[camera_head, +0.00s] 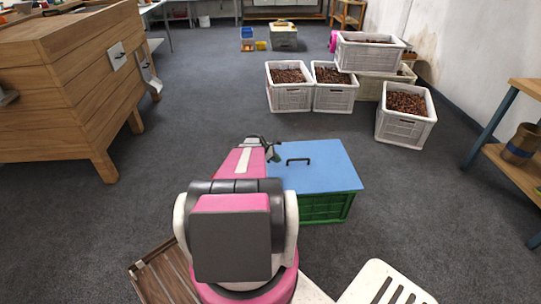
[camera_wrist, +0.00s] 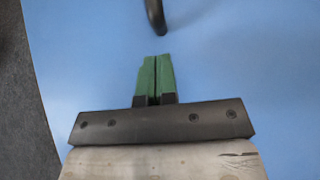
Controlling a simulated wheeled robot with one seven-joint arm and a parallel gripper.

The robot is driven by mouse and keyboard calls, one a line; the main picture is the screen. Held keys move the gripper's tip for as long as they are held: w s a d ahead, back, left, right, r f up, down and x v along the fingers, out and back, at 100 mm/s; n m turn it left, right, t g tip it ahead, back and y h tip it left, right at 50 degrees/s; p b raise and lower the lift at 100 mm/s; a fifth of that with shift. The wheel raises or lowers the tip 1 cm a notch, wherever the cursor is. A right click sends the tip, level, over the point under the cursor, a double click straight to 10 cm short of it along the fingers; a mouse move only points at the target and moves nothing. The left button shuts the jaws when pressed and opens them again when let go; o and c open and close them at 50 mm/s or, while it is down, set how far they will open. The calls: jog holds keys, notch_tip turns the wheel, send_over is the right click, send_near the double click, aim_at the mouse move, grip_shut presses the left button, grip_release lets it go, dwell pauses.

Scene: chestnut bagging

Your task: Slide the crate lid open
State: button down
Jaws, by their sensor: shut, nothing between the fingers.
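The crate lid (camera_head: 325,175) is a flat blue panel lying on top of a green crate (camera_head: 325,208), and it covers the crate's top as far as I can see. A dark bar handle (camera_head: 299,161) stands on the lid. My gripper (camera_head: 274,153) is over the left part of the lid, to the left of the handle. In the wrist view my gripper (camera_wrist: 155,58) has its green fingers shut together and empty, above the blue lid (camera_wrist: 240,60). One end of the handle (camera_wrist: 155,15) shows just beyond the fingertips, apart from them.
White crates of chestnuts (camera_head: 290,97) stand farther back, with another (camera_head: 405,115) at the right. A wooden cabinet (camera_head: 75,75) is at the left and a wooden shelf (camera_head: 515,165) at the right. A brown slatted crate (camera_head: 160,275) lies at the front left. Grey floor is clear between.

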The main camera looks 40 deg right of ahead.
jog(key=shift+s+d+r, duration=0.1)
jog(key=shift+s+d, duration=1.1)
jog(key=shift+d, duration=0.2)
jog(key=shift+d, duration=0.1)
jog(key=s+d, duration=0.5)
jog(key=d, duration=0.1)
jog(key=s+d, duration=0.6)
jog(key=d, duration=0.1)
jog(key=s+d, duration=0.5)
jog(key=d, duration=0.1)
jog(key=shift+s+d, duration=0.15)
jog(key=shift+w+a, duration=0.3)
jog(key=shift+a, duration=0.1)
jog(key=w+a, duration=0.2)
jog(key=a, duration=0.1)
jog(key=shift+w+r, duration=0.2)
jog(key=shift+r, duration=0.15)
jog(key=v, duration=0.9)
